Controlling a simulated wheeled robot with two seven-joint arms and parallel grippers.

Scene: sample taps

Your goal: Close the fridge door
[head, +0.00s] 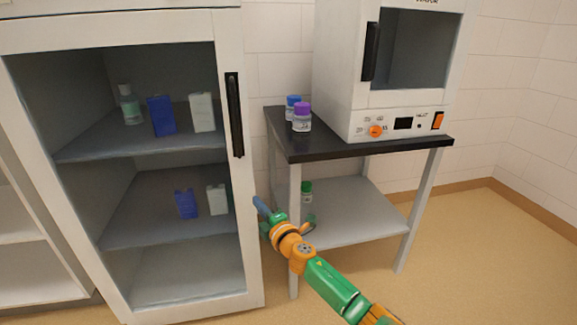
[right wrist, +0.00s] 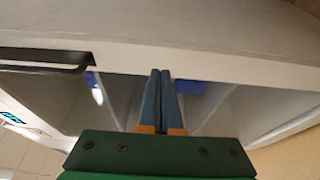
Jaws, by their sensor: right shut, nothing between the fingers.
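The white fridge (head: 248,255) stands at the left in the head view, and its shelves show within the white door frame (head: 226,60). A black vertical handle (head: 234,115) is on the frame's right side. The door looks shut or nearly so; I cannot tell whether a small gap is left. My right gripper (head: 261,205) is shut and empty by the right edge of the door, below the handle. In the right wrist view its blue fingertips (right wrist: 160,75) are together close to the white frame (right wrist: 215,62), with the handle (right wrist: 45,62) to the left. Contact is unclear. My left gripper is out of view.
A dark-topped table (head: 300,148) stands right of the fridge, with a white oven-like device (head: 345,95) and two capped bottles (head: 302,118). A green-capped bottle (head: 306,190) is on its lower shelf. Bottles and boxes stand on the fridge shelves. The right floor is clear.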

